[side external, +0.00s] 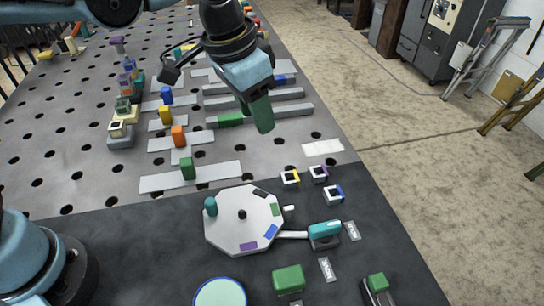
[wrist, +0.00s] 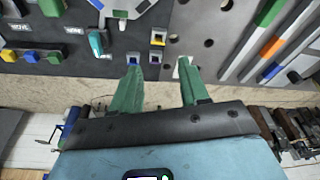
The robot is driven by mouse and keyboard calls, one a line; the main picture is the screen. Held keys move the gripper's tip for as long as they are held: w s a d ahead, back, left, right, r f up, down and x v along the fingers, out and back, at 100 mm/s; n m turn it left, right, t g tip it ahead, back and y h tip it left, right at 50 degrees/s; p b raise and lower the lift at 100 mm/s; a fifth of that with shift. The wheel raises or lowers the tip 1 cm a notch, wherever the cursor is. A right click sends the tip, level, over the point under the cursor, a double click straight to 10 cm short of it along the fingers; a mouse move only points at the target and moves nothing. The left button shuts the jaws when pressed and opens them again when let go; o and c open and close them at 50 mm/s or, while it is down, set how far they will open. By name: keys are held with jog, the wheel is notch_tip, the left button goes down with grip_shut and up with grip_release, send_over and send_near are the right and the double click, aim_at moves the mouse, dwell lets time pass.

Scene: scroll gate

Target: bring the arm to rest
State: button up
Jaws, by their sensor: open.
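My gripper (side external: 258,112) hangs above the perforated grey table, near its right edge, with its green fingers pointing down. In the wrist view my gripper (wrist: 160,71) has its two green fingers spread apart. Nothing is held between them. The small square rings show past the fingertips in that view, one blue ring (wrist: 133,59) close to the left fingertip in the picture. I cannot tell from the wrist view how far above the surface the fingers are.
A white octagonal plate (side external: 225,236) and a teal-handled lever (side external: 325,230) sit on the dark front panel. A green block (side external: 288,278) lies near the front. Grey rails (side external: 190,177) with coloured blocks cover the middle. Stacked pieces (side external: 121,130) stand left.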

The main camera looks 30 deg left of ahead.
jog(key=s+a+f+n+t, duration=0.2)
jog(key=s+a, duration=0.1)
jog(key=a, duration=0.6)
jog(key=s+a+f+n+t+y, duration=0.1)
jog(key=s+a+f+n+t, duration=0.1)
jog(key=a, duration=0.8)
jog(key=shift+s+a+f+n+t, duration=0.15)
jog(key=shift+s+f+n+t, duration=0.25)
jog(key=shift+s+n, duration=0.45)
